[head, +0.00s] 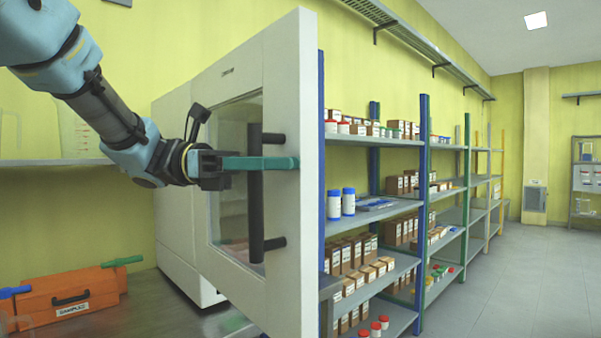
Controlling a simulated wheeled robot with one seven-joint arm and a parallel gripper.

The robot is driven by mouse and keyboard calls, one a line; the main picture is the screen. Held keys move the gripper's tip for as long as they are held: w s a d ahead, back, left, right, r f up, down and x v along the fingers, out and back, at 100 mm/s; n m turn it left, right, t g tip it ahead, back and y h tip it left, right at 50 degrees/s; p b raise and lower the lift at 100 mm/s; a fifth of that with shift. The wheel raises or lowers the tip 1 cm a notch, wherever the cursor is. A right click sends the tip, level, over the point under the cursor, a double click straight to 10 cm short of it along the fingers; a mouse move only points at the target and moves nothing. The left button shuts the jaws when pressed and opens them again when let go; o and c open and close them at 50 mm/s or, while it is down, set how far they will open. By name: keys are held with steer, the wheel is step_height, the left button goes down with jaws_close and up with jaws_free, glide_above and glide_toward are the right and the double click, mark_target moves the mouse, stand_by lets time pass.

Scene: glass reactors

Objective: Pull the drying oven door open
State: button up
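The drying oven (174,220) is a white cabinet by the yellow wall. Its white door (285,110) has a glass window and stands swung out towards me, its free edge at the right. A black upright bar handle (255,215) is on the door's outer face. My gripper (265,163) comes in from the left, and a teal finger lies across the handle's upper half. The other finger is hidden, so I cannot tell whether the fingers close on the bar. The oven's inside is hidden behind the door.
Shelves (375,220) with boxes and jars run along the wall right of the door. An orange case (70,298) sits at the lower left on a grey surface (150,310). A wall shelf (60,162) is above it. The floor (515,280) at the right is clear.

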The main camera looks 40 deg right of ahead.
steer(key=w+a+n+t+h, duration=0.1)
steer(key=w+a+h, duration=0.15)
steer(key=w, duration=0.55)
steer(key=w+a+f+t+y, duration=0.25)
steer(key=a+f+t, duration=0.35)
steer(key=f, duration=0.6)
steer(key=w+a+f+t+y, duration=0.2)
steer(key=w+a+f+t, duration=0.15)
steer(key=a+f, duration=0.6)
steer(key=w+a+f+m+t+y, duration=0.2)
steer(key=a+f+m+t+y, duration=0.1)
steer(key=a+f, duration=0.4)
steer(key=w+a+f+m+t+y, duration=0.2)
steer(key=a+f, duration=0.5)
steer(key=a, duration=0.5)
steer(key=m+t+y, duration=0.1)
steer(key=m+t, duration=0.1)
steer(key=m, duration=0.1)
steer(key=shift+y+b, duration=0.3)
steer(key=shift+b, duration=0.1)
